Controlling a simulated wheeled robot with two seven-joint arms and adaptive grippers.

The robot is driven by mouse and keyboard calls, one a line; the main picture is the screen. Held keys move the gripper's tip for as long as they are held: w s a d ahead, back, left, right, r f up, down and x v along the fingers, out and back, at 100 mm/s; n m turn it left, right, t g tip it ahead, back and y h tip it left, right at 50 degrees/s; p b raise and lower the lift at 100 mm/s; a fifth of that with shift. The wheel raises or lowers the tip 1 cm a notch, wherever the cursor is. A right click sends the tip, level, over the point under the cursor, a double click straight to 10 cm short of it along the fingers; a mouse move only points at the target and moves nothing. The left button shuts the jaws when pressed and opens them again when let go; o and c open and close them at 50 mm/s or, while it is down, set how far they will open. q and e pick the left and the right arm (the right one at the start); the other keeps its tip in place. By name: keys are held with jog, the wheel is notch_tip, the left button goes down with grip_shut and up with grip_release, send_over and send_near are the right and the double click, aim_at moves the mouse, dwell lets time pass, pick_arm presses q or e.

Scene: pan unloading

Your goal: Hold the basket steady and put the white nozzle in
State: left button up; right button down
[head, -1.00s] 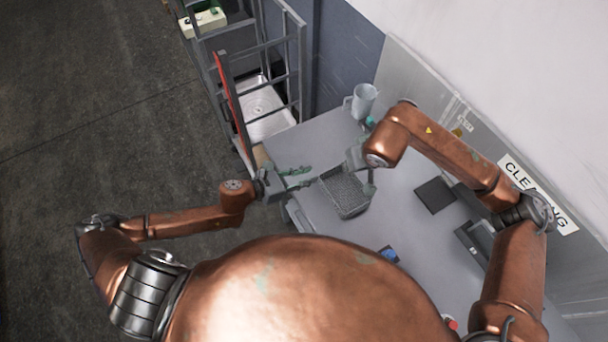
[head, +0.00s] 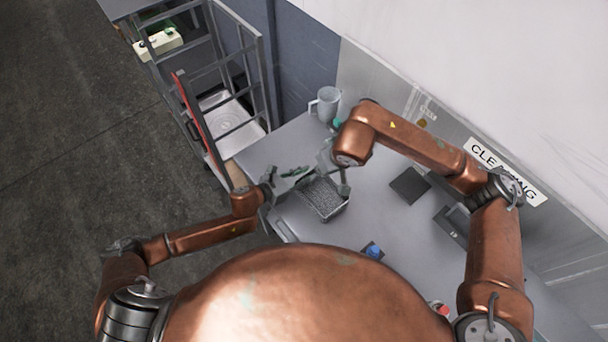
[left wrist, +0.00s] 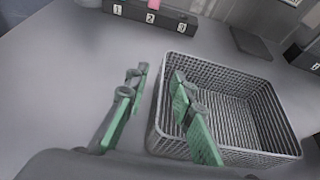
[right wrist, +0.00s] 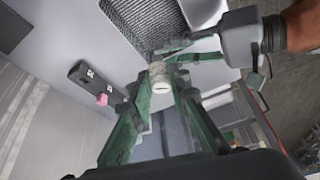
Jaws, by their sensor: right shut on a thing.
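The grey mesh basket (head: 325,198) stands on the table in the head view and fills the right of the left wrist view (left wrist: 235,75). My left gripper (left wrist: 163,82) is open and empty at the basket's near left wall. One green finger is outside the wall, the other over the basket side. In the head view the left gripper (head: 296,177) is left of the basket. My right gripper (right wrist: 160,95) is shut on the white nozzle (right wrist: 160,76). The nozzle is too small to make out in the head view. The right gripper is close to the basket's far side.
A dark holder with numbered labels (right wrist: 88,78) and a pink piece stands nearby; it also shows in the left wrist view (left wrist: 130,10). A clear jug (head: 326,103) stands at the back. A dark flat pad (head: 409,185) lies right of the basket. A wheeled rack (head: 225,95) stands beyond the table's left end.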

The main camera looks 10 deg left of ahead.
pick_arm(q)
jog(key=shift+c, duration=0.2)
grip_shut()
dwell(0.3)
pick_arm(e)
jog(key=f+m+h, duration=0.1)
jog(key=m+h, duration=0.1)
jog(key=m, duration=0.4)
jog(key=f+m+g+h, duration=0.1)
jog(key=f+m+h, duration=0.1)
jog(key=m, duration=0.4)
jog(key=a+f+m+h, duration=0.1)
jog(key=m+h, duration=0.1)
jog(key=m, duration=0.4)
jog(key=shift+w+f, duration=0.15)
jog(key=shift+f, duration=0.05)
jog(key=shift+g, duration=0.3)
jog(key=shift+f, duration=2.3)
